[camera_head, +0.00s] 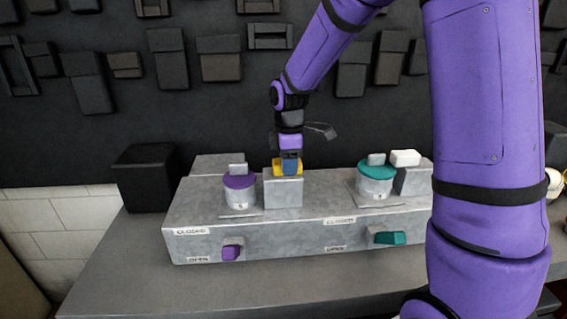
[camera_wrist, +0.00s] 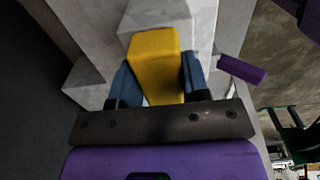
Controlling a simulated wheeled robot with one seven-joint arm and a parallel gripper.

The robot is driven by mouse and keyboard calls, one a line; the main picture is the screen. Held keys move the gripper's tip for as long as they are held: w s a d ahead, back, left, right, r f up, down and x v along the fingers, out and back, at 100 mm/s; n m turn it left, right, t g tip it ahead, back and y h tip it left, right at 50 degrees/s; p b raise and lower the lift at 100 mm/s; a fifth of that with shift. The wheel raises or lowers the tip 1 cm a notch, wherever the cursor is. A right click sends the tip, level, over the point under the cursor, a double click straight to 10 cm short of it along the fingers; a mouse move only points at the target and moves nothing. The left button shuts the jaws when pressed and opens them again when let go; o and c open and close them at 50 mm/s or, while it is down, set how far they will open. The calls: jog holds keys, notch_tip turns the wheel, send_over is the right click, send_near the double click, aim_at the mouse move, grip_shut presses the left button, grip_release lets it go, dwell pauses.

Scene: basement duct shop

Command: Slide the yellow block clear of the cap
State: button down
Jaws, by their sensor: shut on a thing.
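The yellow block (camera_head: 278,169) sits at the top of a grey upright block (camera_head: 283,192) in the middle of the grey fixture. My gripper (camera_head: 290,166) comes down from above and is shut on the yellow block. In the wrist view, the yellow block (camera_wrist: 156,62) lies between my two blue fingers (camera_wrist: 158,72). A purple cap (camera_head: 239,181) tops a grey canister just left of the block. A teal cap (camera_head: 377,170) tops another canister to the right. In the head view the block appears apart from both caps; my fingers hide part of it.
The grey fixture (camera_head: 300,234) stands on a grey bench (camera_head: 150,290). A purple handle (camera_head: 231,253) and a teal handle (camera_head: 389,238) stick out of its front. A white block (camera_head: 405,158) rests behind the teal cap. A black box (camera_head: 146,178) stands at the left.

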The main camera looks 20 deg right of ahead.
jog(key=shift+d, duration=0.2)
jog(key=c, duration=0.6)
grip_release()
jog(key=shift+d, duration=0.1)
jog(key=shift+r, duration=0.1)
notch_tip(320, 180, up, 10)
jog(key=shift+f, duration=0.2)
jog(key=shift+r, duration=0.55)
